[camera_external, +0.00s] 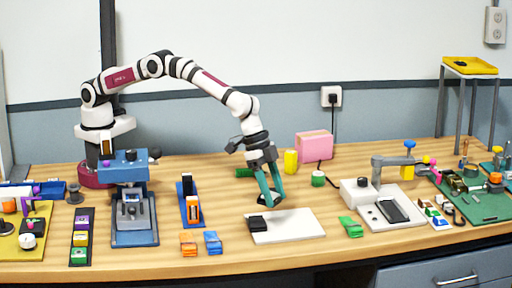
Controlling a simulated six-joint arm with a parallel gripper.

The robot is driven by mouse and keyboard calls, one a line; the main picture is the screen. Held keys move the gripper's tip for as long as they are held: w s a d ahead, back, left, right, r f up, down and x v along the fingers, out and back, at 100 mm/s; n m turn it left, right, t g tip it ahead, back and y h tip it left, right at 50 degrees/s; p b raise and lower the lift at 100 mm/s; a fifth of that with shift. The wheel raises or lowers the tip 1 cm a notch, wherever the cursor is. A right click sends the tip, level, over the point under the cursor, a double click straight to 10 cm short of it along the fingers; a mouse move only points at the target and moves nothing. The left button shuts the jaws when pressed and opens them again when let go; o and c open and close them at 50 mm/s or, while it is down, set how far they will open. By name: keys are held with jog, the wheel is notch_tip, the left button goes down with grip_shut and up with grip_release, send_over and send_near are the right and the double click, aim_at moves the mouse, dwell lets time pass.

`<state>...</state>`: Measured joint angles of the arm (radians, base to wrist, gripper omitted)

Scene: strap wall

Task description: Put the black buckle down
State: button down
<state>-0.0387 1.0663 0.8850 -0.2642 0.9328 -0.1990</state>
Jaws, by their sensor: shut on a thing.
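My gripper (271,200) points down with its teal fingers just above the far edge of a white board (298,229). It is shut on a small dark thing at the fingertips, which looks like the black buckle (267,200). The fingers partly hide it, and its exact shape is too small to tell. Another black piece (257,223) lies on the left part of the white board, below and left of the fingertips. The right part of the board is bare. I cannot tell whether the held thing touches anything.
Green clips (349,227) lie right of the board; orange (188,243) and blue clips (213,242) lie left of it. A blue holder (189,203) stands further left. A white device (375,203) stands right. A yellow cylinder (291,162) and pink box (314,146) stand behind.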

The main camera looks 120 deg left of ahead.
send_over(298, 226)
jog(key=s, duration=0.1)
jog(key=f, duration=0.4)
jog(key=shift+s+d, duration=0.1)
jog(key=shift+s, duration=0.1)
jog(key=shift+f, duration=1.85)
jog(key=shift+f, duration=0.1)
jog(key=shift+c, duration=1.3)
grip_release()
